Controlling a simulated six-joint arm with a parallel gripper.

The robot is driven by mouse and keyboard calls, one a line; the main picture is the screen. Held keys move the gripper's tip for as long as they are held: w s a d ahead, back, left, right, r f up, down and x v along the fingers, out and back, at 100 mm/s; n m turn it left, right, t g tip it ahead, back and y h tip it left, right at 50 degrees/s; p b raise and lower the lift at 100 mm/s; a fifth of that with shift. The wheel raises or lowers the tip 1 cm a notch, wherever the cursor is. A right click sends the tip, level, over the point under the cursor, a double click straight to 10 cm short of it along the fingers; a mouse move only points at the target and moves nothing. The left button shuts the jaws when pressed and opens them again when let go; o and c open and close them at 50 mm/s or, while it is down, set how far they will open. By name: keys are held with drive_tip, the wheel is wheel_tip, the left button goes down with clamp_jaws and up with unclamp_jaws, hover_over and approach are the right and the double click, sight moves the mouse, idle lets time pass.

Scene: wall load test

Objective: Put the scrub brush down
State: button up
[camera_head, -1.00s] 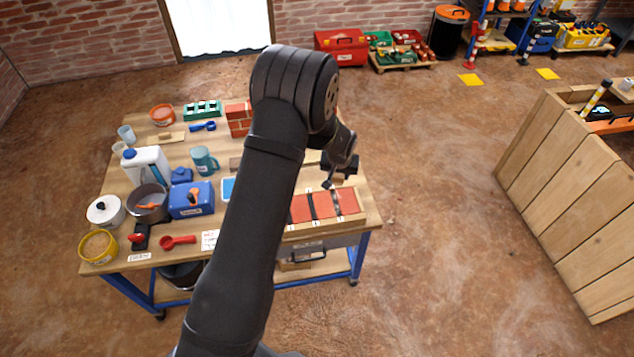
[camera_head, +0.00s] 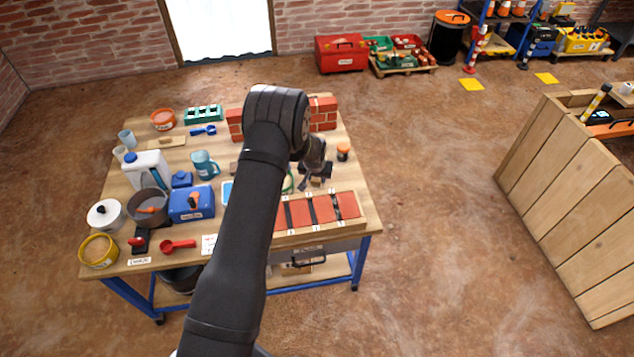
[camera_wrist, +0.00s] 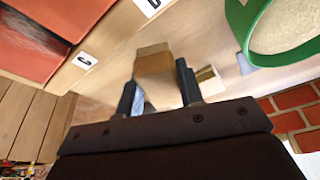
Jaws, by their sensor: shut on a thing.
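My gripper (camera_wrist: 157,92) is shut on the scrub brush (camera_wrist: 153,72), a tan, wood-coloured block between the two dark fingers in the wrist view. The wooden bench top (camera_wrist: 120,40) lies beyond the brush; whether they touch I cannot tell. In the head view my gripper (camera_head: 316,180) is over the right part of the workbench (camera_head: 112,192), behind the tray of red bricks (camera_head: 322,208). The brush is too small and dark to make out there.
A green-rimmed round container (camera_wrist: 250,30) stands close by in the wrist view, with a small wooden block (camera_wrist: 208,82) beside the fingers. The bench's left half is crowded.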

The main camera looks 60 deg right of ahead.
sight(318, 184)
drive_tip(key=shift+f, duration=1.25)
drive_tip(key=shift+f, duration=0.15)
drive_tip(key=shift+f, duration=0.2)
drive_tip(key=o, duration=1.2)
drive_tip(key=shift+a, duration=0.1)
drive_tip(key=shift+s+f, duration=0.1)
drive_tip(key=shift+s, duration=0.05)
drive_tip(key=shift+s, duration=0.1)
drive_tip(key=shift+r, duration=0.3)
drive_tip(key=v, duration=1.2)
drive_tip(key=shift+r, duration=0.1)
